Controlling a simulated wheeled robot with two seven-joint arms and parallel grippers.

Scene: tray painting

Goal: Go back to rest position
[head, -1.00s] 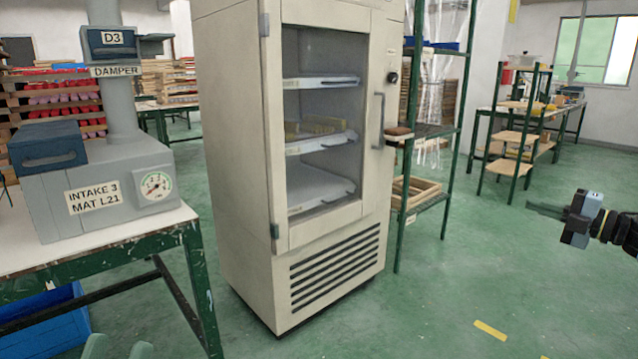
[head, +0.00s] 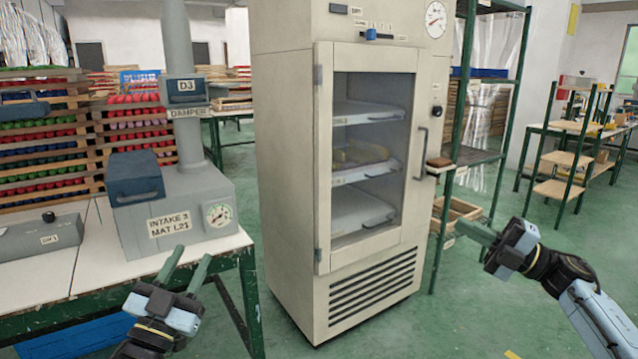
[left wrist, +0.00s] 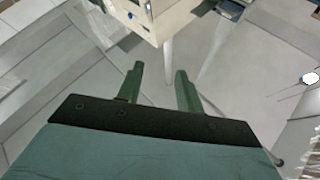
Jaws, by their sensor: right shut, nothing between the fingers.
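My left gripper (head: 184,268) is at the lower left of the head view, in front of the table's near edge. Its two green fingers stand apart with nothing between them; the left wrist view also shows these fingers (left wrist: 158,82) spread and empty. My right gripper (head: 462,232) is at the right, in front of the cabinet's right side and the green shelf rack. Its fingers are together and hold nothing. Both grippers appear clear of the furniture.
A cream drying cabinet (head: 290,180) with a closed glass door stands in the middle. A table (head: 95,250) at left bears a grey intake box (head: 180,215) with gauge and damper pipe. A green rack (head: 478,157) stands right of the cabinet. Green floor (head: 400,335) is open in front.

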